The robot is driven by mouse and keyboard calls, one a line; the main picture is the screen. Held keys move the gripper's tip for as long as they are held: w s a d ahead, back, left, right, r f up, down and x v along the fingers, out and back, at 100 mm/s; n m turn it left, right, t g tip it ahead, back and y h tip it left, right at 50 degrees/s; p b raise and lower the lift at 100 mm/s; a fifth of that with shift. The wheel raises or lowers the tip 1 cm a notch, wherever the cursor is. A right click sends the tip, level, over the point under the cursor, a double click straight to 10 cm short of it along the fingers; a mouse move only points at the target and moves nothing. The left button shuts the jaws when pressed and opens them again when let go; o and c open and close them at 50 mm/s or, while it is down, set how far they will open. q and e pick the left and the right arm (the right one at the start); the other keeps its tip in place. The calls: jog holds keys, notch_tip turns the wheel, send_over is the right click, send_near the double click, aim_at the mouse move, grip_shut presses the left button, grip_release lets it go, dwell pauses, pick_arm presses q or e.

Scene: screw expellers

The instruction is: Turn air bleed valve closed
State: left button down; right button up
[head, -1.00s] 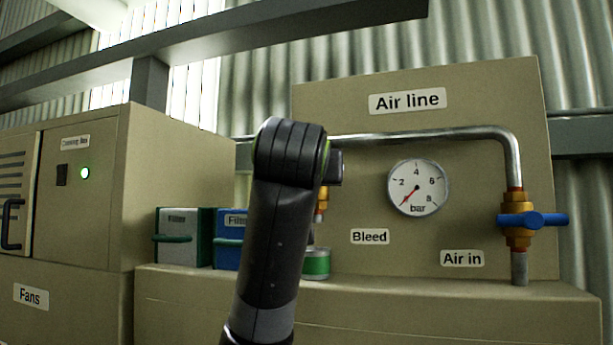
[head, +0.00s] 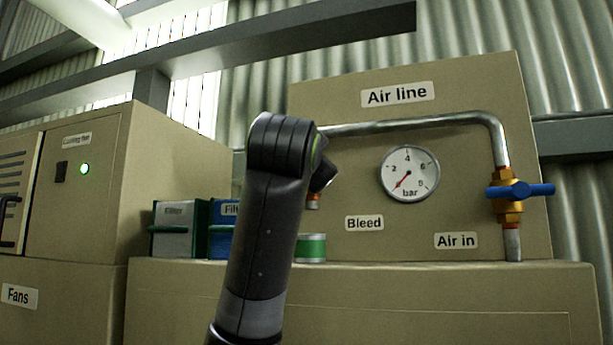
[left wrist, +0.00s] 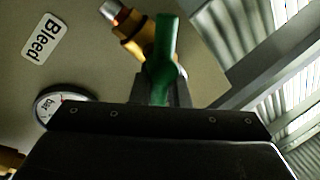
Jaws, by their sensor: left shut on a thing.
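The bleed valve has a green handle (left wrist: 166,45) and a brass body (left wrist: 131,27), seen in the left wrist view. My left gripper (left wrist: 160,90) is shut on the green handle, with the handle's near end between its fingers. The handle crosses the brass body at an angle to the pipe stub. In the head view my left arm covers most of the valve, and only a bit of brass (head: 313,203) shows beside it. The "Bleed" label (head: 364,223) is to the right. My right gripper is in neither view.
The air line panel carries a pressure gauge (head: 409,173) with its red needle at the low end. A blue-handled "Air in" valve (head: 520,190) is at the right. A green and white can (head: 311,248) and filter boxes (head: 180,230) stand on the ledge close to my arm.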

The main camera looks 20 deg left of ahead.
pick_arm(q)
jog(key=m+h+b, duration=0.1)
jog(key=m, duration=0.1)
jog(key=f+m+b, duration=0.1)
jog(key=m, duration=0.2)
jog(key=shift+w+d+f+m+t+h+b, duration=0.1)
jog(key=shift+d+f+m+t+h+b, duration=0.05)
jog(key=shift+m+t+h+b, duration=0.2)
jog(key=m+h+b, duration=0.1)
jog(key=m+h, duration=0.1)
jog(key=m, duration=0.3)
jog(key=shift+d+f, duration=0.1)
jog(key=shift+f, duration=0.05)
jog(key=shift+m+b, duration=0.3)
jog(key=shift+m, duration=0.05)
jog(key=c, duration=1.5)
grip_release()
jog(key=shift+s, duration=0.2)
